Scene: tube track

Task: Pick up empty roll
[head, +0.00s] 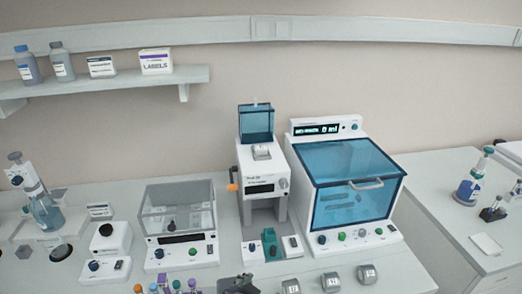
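No thing in the head view can be made out for certain as an empty roll. Several short grey round pieces with dark centres stand in a row at the front edge of the bench: a left one (290,286), a middle one (330,281) and a right one (367,274). A white machine with a blue clear top (256,122) and an orange side knob stands behind them. A dark object (238,285) is cut off by the bottom edge; I cannot tell what it is. Neither of my grippers can be made out.
A large blue-lidded machine (345,185) stands right of centre, and a clear-lidded box (180,222) left of centre. Colored-capped tubes (165,285) are at the front. A wall shelf (110,84) holds bottles and boxes. A side bench (450,200) is at right.

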